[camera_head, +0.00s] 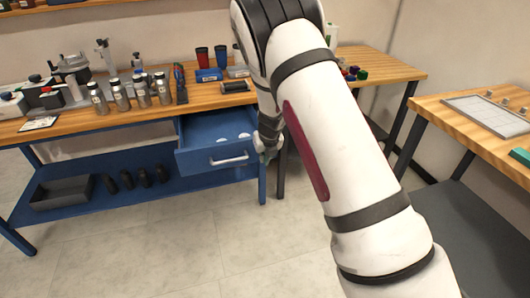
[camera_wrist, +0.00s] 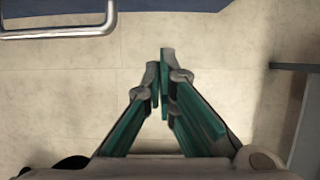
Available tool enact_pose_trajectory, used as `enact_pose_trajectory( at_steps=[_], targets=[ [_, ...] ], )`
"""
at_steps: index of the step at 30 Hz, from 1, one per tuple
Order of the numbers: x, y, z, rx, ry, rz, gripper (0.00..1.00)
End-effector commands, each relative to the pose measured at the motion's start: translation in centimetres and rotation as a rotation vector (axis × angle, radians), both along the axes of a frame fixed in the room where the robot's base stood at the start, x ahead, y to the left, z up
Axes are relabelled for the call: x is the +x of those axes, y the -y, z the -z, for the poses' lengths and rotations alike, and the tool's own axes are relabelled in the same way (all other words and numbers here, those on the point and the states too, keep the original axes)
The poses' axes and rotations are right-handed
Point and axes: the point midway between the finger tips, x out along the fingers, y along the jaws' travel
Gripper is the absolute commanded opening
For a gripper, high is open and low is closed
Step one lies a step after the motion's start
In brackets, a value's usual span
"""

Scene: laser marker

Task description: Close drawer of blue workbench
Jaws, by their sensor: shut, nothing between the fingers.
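The blue workbench (camera_head: 130,122) with a wooden top stands at the left in the head view. Its blue drawer (camera_head: 190,160) is pulled out under the top, with a silver bar handle (camera_head: 229,159) on its front and some pale round items inside. In the wrist view the handle (camera_wrist: 58,33) and a strip of the drawer front show at the upper left. My gripper (camera_wrist: 163,58) is shut and empty, with its fingertips below and to the right of the handle in that view. In the head view my gripper is mostly hidden near the drawer's right side.
Several metal bottles (camera_head: 140,92) and tools stand on the benchtop. A dark bin (camera_head: 62,192) lies on the lower shelf. A second wooden table (camera_head: 385,68) stands behind my arm, another (camera_head: 465,130) at the right. The floor before the drawer is clear.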

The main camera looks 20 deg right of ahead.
Motion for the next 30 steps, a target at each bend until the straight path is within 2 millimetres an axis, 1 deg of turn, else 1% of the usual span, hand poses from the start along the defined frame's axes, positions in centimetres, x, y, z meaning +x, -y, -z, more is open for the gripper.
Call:
enact_pose_trajectory(
  at_steps=[1, 4, 6, 9, 13, 18, 30],
  targets=[
    [0.4, 0.1, 1.2, -0.001, -0.002, 0.001, 0.00],
    [1.2, 0.1, 2.8, -0.001, -0.001, 0.000, 0.00],
    [2.4, 0.0, 2.4, -0.002, 0.003, -0.003, 0.00],
    [3.6, 0.0, 2.3, -0.001, 0.002, -0.003, 0.00],
    [4.5, 0.0, 2.3, -0.001, 0.000, -0.003, 0.00],
    [4.9, 0.0, 2.2, 0.000, 0.001, -0.001, 0.00],
    [4.9, 0.0, 2.2, 0.000, 0.000, -0.001, 0.00]
  ],
)
